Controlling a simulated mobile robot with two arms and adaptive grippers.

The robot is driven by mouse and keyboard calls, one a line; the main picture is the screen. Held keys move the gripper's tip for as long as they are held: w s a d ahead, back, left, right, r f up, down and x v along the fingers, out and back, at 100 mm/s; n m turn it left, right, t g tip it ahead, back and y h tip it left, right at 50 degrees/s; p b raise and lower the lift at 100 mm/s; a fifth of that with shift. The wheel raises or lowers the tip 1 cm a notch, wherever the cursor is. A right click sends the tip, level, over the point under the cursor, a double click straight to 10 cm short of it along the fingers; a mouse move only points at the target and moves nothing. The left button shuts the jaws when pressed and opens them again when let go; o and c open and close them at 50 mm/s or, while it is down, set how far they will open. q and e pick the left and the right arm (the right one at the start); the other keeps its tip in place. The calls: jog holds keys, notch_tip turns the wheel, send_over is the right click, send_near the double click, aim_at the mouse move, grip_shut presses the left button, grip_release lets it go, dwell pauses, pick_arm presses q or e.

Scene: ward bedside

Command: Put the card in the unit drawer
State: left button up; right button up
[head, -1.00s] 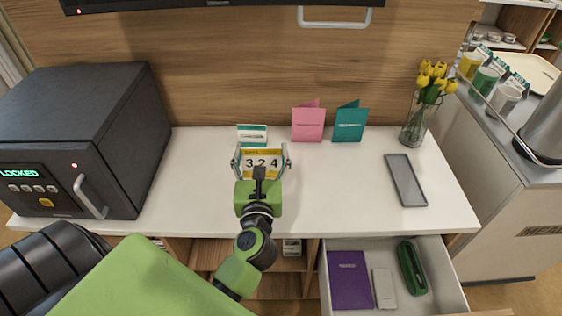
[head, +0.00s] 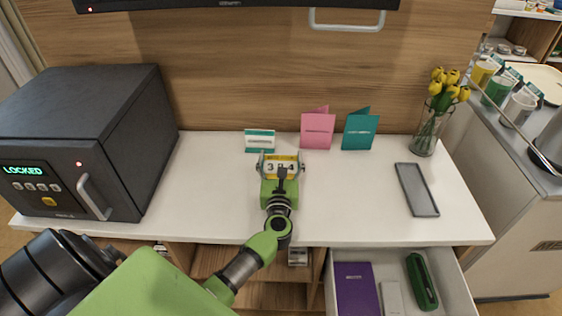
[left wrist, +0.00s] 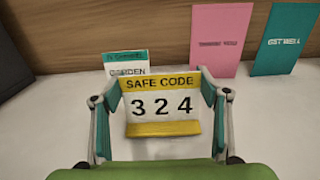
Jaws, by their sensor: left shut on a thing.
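The safe code card (head: 283,158), white with a yellow top band and the digits 3 2 4, is between the fingers of my left gripper (head: 282,166). It also shows face-on in the left wrist view (left wrist: 162,106), with the gripper shut on its two side edges. I cannot tell whether its base touches the counter. A pink card (head: 318,131) and a teal card (head: 360,130) stand at the back of the counter. The unit drawer (head: 450,280) is open at the lower right. My right gripper is not in view.
The drawer holds a purple book (head: 356,287), a pale slim item (head: 393,297) and a green case (head: 421,281). A small teal-and-white sign (head: 259,141) stands behind my gripper. A locked safe (head: 85,140), a grey tray (head: 417,189) and a tulip vase (head: 432,125) flank the clear counter (head: 350,200).

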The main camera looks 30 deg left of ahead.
pick_arm(q)
jog(key=shift+f, duration=0.2)
jog(key=shift+f, duration=0.2)
jog(key=o, duration=1)
jog(key=shift+r, duration=0.1)
